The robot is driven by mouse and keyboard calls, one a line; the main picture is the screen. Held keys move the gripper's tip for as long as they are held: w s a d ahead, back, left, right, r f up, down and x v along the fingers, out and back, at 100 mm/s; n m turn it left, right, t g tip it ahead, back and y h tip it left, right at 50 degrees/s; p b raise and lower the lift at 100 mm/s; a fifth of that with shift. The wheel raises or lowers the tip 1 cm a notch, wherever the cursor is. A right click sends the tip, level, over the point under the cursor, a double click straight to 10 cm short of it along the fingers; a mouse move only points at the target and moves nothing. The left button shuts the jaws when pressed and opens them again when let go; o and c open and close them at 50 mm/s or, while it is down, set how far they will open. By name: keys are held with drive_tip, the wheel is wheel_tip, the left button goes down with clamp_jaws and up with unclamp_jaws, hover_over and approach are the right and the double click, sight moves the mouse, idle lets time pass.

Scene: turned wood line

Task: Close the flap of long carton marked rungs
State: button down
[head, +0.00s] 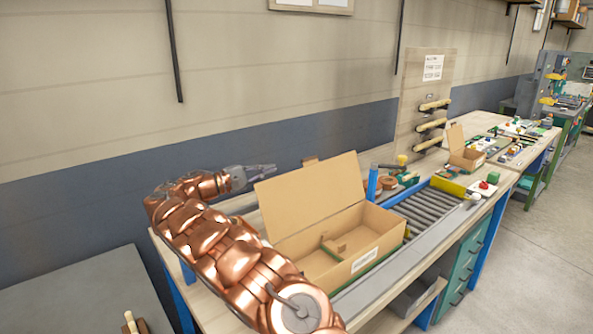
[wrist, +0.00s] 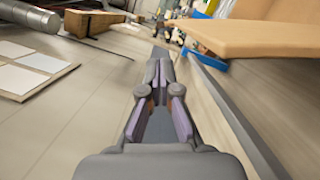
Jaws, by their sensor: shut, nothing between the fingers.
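A long open carton (head: 374,246) with a white label on its front side stands on the workbench; the label is too small to read. Its flap (head: 312,202) stands up along the back edge, leaning slightly back. A green piece and a small brown piece lie inside. My gripper (head: 272,169) is shut and empty, behind and to the left of the flap's upper left corner, apart from it in the head view. In the wrist view my gripper (wrist: 160,62) points forward with its fingers together, and a tan board edge (wrist: 245,38), likely the flap, shows at the upper right.
A roller conveyor (head: 436,212) runs right of the carton. A blue bottle (head: 372,183) and small tools stand behind it. A smaller open carton (head: 466,158) is farther right. The wall (head: 100,190) is close behind the bench.

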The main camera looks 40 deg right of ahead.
drive_tip(key=p+x, duration=0.3)
drive_tip(key=x, duration=0.7)
drive_tip(key=shift+s+f, duration=0.1)
drive_tip(key=shift+f, duration=0.05)
idle(0.3)
